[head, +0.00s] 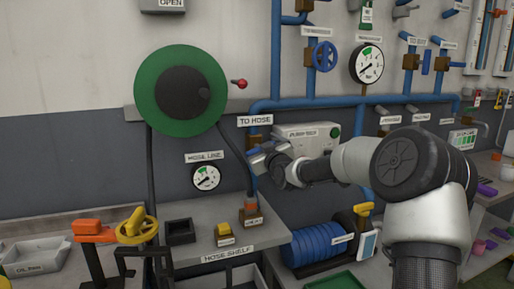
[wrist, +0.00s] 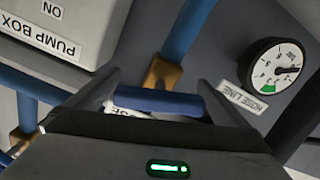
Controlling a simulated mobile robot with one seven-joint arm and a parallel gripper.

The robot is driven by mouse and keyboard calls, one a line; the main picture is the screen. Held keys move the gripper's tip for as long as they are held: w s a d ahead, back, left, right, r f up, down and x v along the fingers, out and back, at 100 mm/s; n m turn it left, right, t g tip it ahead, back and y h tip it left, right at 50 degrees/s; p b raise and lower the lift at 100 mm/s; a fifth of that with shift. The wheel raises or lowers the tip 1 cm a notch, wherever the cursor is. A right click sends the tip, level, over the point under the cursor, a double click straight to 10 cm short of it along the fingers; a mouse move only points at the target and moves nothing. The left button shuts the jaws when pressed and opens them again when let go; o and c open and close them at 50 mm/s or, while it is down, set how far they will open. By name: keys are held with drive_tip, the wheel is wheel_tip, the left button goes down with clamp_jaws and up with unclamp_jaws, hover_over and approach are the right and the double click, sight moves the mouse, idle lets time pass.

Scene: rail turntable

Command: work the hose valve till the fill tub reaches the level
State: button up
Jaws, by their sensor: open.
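The hose valve is a brass body (head: 253,136) on the blue pipe under the TO HOSE label. My gripper (head: 256,158) is at it, coming from the right. In the wrist view the blue valve handle (wrist: 158,100) lies crosswise between the two spread fingers of my gripper (wrist: 162,92), with the brass body (wrist: 162,73) behind it. The jaws are open; contact with the handle cannot be told. The HOSE LINE gauge (head: 206,178) is left of the gripper; it also shows in the wrist view (wrist: 275,65). I cannot make out the fill tub or its level.
A green hose reel (head: 150,112) hangs at upper left. The hose shelf (head: 205,240) below holds a yellow block (head: 223,230) and a dark box (head: 180,231). A pump box (head: 310,138) is on the wall behind my gripper. A blue coil (head: 318,246) stands below my arm.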

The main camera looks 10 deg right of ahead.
drive_tip(key=c, duration=1)
drive_tip(key=shift+f+m+b, duration=0.1)
drive_tip(key=shift+m+b, duration=0.4)
drive_tip(key=shift+m, duration=0.3)
drive_tip(key=shift+c, duration=0.2)
drive_tip(key=shift+m, duration=1.2)
drive_tip(key=o, duration=1)
drive_tip(key=shift+o, duration=0.2)
